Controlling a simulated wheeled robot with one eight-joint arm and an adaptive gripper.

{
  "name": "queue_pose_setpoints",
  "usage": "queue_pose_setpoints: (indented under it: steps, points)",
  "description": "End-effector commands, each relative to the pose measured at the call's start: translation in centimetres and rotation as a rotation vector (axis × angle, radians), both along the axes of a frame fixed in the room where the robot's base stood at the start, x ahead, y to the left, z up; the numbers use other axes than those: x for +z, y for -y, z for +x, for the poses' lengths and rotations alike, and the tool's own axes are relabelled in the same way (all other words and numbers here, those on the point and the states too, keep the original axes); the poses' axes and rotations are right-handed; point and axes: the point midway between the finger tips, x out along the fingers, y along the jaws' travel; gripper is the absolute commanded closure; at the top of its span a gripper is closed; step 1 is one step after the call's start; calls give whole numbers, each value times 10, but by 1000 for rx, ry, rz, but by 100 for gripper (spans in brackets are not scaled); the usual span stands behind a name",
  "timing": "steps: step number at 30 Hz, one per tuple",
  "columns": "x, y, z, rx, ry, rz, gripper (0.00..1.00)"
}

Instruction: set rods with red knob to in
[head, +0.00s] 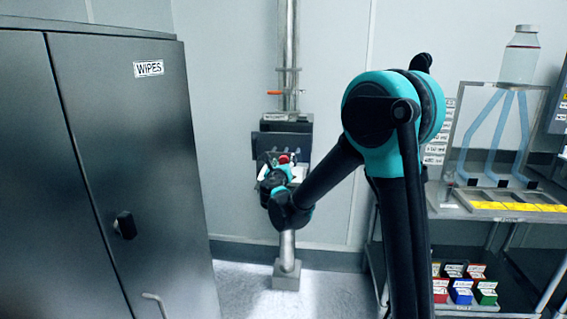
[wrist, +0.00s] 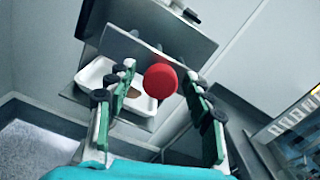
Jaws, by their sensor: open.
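The red knob (wrist: 160,81) is round and sits between the two fingers of my gripper (wrist: 158,98) in the wrist view. The fingers are open, with a gap on each side of the knob. In the head view the red knob (head: 284,159) shows small at the front of the dark sifter (head: 292,127), just beyond my gripper (head: 276,165). The rod behind the knob is hidden, so I cannot tell how far in it is. A white tray (wrist: 94,74) lies behind the left finger in the wrist view.
A dark cabinet labelled WIPES (head: 128,150) stands at the left. A cart (head: 450,212) with a bottle (head: 520,55), tubes and several small coloured boxes (head: 462,290) stands at the right. Clear floor (head: 235,290) lies around the sifter's post (head: 288,250).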

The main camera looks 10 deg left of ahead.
Motion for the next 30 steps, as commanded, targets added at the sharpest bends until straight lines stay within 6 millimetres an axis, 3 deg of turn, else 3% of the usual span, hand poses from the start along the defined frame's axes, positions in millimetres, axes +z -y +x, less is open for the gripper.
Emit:
queue_pose_setpoints:
  steps: [2,14,23,30]
  points:
    - [0,0,0,0,0,0,51]
    - [0,0,0,0,0,0,100]
    - [0,0,5,-1,0,0,100]
    - [0,2,59,-3,0,0,100]
